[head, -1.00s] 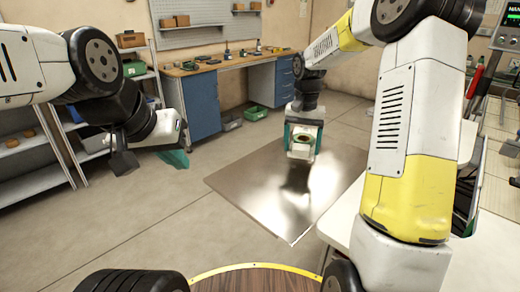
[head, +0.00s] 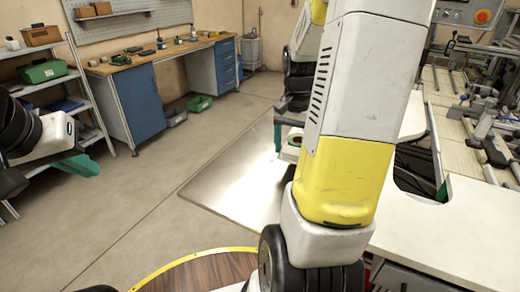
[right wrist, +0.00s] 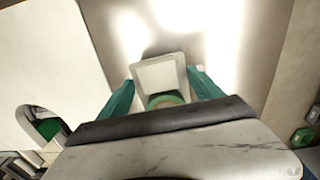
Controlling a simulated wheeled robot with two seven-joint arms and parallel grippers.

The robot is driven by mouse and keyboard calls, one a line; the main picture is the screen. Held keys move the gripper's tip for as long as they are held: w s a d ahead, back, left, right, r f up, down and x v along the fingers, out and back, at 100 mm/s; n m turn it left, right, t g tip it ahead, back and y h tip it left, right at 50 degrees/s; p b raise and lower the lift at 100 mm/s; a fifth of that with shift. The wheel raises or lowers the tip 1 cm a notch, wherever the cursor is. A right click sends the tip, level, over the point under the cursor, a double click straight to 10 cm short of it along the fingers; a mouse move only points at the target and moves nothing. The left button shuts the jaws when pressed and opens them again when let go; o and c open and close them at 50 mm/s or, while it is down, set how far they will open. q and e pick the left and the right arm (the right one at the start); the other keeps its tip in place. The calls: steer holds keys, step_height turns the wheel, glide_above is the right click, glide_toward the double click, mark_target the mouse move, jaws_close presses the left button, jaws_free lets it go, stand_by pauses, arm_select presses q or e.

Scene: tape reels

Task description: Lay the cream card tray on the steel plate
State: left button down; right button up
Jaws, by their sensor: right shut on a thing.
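The cream card tray (right wrist: 158,75) is between the teal fingers of my right gripper (right wrist: 160,92) in the right wrist view. The gripper is shut on it. A green ring-shaped thing (right wrist: 166,99) shows at the tray's near side. The steel plate (right wrist: 217,48) lies behind the tray in that view; I cannot tell how high above it the tray is. In the head view the plate (head: 222,188) lies on the floor, partly hidden by my right arm, which also hides most of the right gripper and tray. My left gripper (head: 45,174) is open and empty at the left edge.
A white table (head: 440,228) stands right of the plate, and its white surface also shows at left in the right wrist view (right wrist: 45,60). A workbench (head: 150,58), shelves (head: 60,82) and a green bin (head: 199,104) stand at the back. Floor left of the plate is clear.

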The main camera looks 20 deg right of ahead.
steer(key=shift+s+d+f+m, duration=0.15)
steer(key=shift+s+d, duration=0.1)
steer(key=shift+s, duration=0.3)
steer(key=shift+s+d+m, duration=0.15)
steer(key=shift+s+d, duration=0.1)
steer(key=shift+s, duration=0.25)
glide_above(273, 148)
steer(key=shift+s+f, duration=0.1)
steer(key=shift+f, duration=2.5)
steer(key=o, duration=1.5)
steer(key=shift+o, duration=0.2)
